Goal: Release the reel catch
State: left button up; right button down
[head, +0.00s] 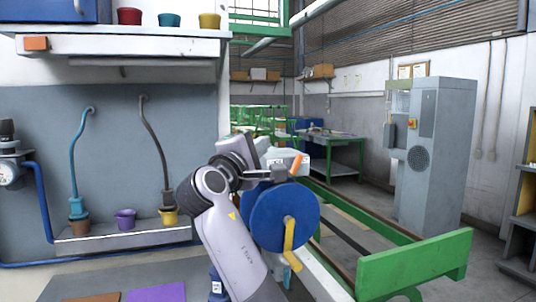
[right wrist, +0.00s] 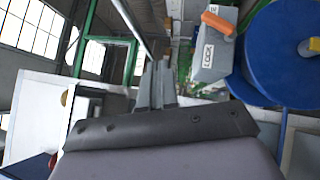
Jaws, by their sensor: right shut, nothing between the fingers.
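The blue reel (head: 265,222) stands upright in the middle of the head view, with a yellow crank (head: 290,240) on its face. Beside its top is a light grey catch box with an orange lever (head: 297,164). In the right wrist view the catch box (right wrist: 208,62) carries the word LOCK, and the orange lever (right wrist: 218,23) lies tilted across its top. My right gripper (head: 272,173) is just left of the lever and above the reel. Its fingers (right wrist: 158,82) are shut and empty, apart from the box. My left gripper is out of view.
A green-railed bench (head: 415,262) runs to the right of the reel. A grey cabinet (head: 440,150) stands behind it. At left, a wall ledge (head: 125,235) holds small pots, and an upper shelf (head: 120,45) holds more.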

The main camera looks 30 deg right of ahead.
jog(key=shift+s+a+r, duration=0.25)
jog(key=shift+s+a, duration=0.25)
jog(key=shift+a, duration=0.2)
jog(key=shift+s+a+r, duration=0.25)
jog(key=shift+s+a, duration=0.2)
jog(key=shift+a, duration=0.25)
